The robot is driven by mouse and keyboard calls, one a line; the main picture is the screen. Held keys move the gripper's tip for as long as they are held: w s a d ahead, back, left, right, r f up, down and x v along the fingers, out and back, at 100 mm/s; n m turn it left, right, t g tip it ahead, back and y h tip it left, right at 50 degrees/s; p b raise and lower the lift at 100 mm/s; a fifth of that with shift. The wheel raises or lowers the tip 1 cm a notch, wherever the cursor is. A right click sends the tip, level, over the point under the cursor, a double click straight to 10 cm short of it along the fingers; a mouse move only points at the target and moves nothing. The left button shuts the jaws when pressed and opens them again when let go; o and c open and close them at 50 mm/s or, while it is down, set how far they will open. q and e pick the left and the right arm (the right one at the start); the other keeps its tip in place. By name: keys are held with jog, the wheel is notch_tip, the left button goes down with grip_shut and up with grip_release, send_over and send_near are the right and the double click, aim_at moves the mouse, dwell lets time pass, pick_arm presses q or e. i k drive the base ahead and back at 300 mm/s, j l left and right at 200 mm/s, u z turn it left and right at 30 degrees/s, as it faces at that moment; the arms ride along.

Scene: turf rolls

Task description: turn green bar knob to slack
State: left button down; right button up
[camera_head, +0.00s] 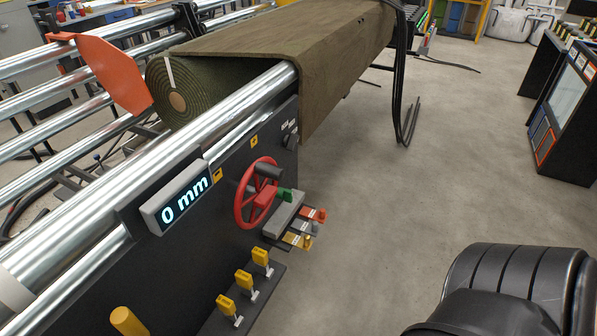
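A dark machine panel (180,270) runs diagonally through the left and middle of the head view. A small green knob (286,195) sits just right of the red handwheel, at a grey block (284,216). Its pointing direction and any slack marking are too small to read. A black rotary knob (290,141) with small white labels sits higher on the panel, near its right end. Neither of my grippers is in view, and nothing is seen touching the knobs.
A red handwheel (241,205) with a black handle juts out close by the green knob. Small red, grey and yellow levers (306,240) stick out below.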

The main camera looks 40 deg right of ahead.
aim_at(286, 195)
jog(key=i+l, duration=0.1)
jog(key=l, duration=0.5)
jog(key=i+l, duration=0.1)
jog(key=l, duration=1.05)
jog(key=i+u, duration=0.05)
